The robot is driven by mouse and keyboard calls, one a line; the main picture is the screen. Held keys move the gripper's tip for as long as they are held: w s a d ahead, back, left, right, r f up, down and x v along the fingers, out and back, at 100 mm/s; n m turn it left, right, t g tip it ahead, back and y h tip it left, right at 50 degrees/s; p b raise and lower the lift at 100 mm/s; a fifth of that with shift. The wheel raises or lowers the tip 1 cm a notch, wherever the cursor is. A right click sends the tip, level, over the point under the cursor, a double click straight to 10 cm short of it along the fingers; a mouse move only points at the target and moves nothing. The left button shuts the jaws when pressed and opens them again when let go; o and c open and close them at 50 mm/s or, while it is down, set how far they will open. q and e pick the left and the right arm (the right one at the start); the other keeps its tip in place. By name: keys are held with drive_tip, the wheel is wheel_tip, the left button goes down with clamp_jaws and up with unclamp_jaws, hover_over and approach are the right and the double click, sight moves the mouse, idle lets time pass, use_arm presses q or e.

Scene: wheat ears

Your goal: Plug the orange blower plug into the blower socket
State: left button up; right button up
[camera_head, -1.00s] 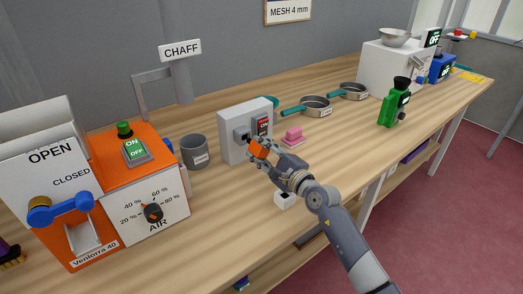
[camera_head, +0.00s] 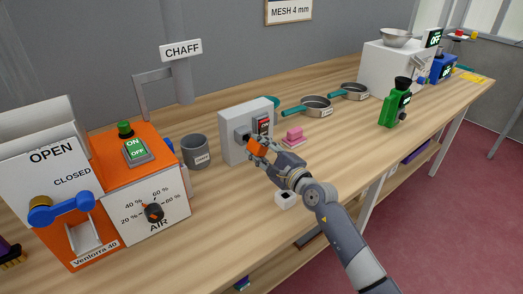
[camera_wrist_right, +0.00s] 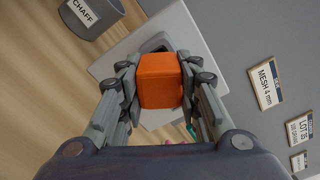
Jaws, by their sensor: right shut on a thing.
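The orange plug (camera_head: 256,148) is held between the fingers of my right gripper (camera_head: 262,146). In the right wrist view the plug (camera_wrist_right: 160,80) fills the gap between the fingertips (camera_wrist_right: 157,82). The plug is right in front of the grey-white socket box (camera_head: 234,123), whose dark socket (camera_head: 243,135) is partly hidden behind it. In the right wrist view the plug covers most of the socket's dark surround (camera_wrist_right: 157,43). I cannot tell whether the plug touches the socket or sits in it. A red lit switch (camera_head: 263,126) is on the box. My left gripper is not in view.
The orange blower machine (camera_head: 150,180) stands at left, with a grey chaff cup (camera_head: 195,152) between it and the box. A pink block (camera_head: 294,135), two sieves (camera_head: 315,107) and a green device (camera_head: 396,104) stand to the right.

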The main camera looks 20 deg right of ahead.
sight(253, 143)
drive_tip(key=shift+b+x, duration=0.35)
drive_tip(key=shift+x, duration=1.05)
drive_tip(key=shift+w+r, duration=0.1)
drive_tip(key=o, duration=1.2)
drive_tip(key=shift+a, duration=0.1)
